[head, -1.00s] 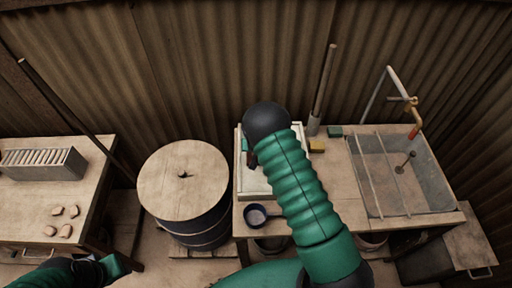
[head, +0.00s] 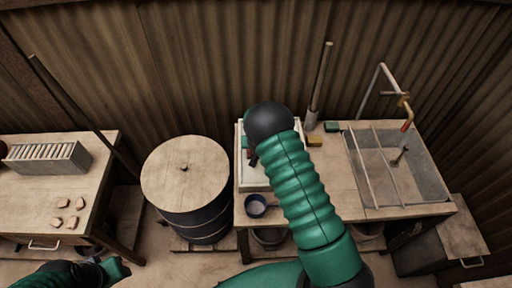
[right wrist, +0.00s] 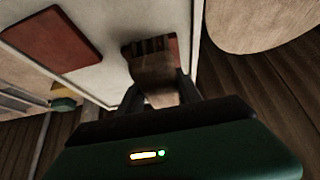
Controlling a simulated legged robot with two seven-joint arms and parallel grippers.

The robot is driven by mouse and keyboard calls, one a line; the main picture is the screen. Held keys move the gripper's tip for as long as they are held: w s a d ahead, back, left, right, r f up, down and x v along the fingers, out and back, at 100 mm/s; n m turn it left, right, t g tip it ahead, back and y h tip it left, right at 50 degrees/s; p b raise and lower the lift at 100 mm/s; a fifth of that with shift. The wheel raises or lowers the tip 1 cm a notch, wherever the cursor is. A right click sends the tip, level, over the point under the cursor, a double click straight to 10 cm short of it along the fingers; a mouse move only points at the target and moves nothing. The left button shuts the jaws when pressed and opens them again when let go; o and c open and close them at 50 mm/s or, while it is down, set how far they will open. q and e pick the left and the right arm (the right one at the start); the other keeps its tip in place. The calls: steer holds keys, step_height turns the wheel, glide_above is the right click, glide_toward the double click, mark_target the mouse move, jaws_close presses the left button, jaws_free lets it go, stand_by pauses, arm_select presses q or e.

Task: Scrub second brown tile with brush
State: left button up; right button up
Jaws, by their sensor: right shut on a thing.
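The white tray (head: 241,182) stands on the middle bench in the head view, partly hidden by my right arm. In the right wrist view, the tray (right wrist: 112,62) holds two red-brown tiles. One tile (right wrist: 50,38) lies uncovered at the left. The other tile (right wrist: 173,46) is mostly hidden behind the brush. My right gripper (right wrist: 158,90) is shut on the brush (right wrist: 152,68), with its dark bristles over that second tile. I cannot tell if the bristles touch it. My left gripper (head: 116,268) is low at the left, away from the tray; its jaws are unclear.
A dark pan (head: 255,205) sits in front of the tray. A yellow sponge (head: 315,141) and green block (head: 332,127) lie right of it. A basin (head: 440,180) with a tap is at the right. A lidded barrel (head: 184,180) stands left, beside a table (head: 110,150).

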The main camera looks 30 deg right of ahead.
steer(key=r, duration=0.1)
steer(key=r+p, duration=0.1)
steer(key=r, duration=0.1)
steer(key=shift+s+d, duration=0.15)
steer(key=shift+s, duration=0.05)
steer(key=shift+r+p, duration=0.3)
steer(key=shift+r, duration=0.15)
steer(key=shift+a, duration=0.25)
steer(key=shift+d, duration=0.15)
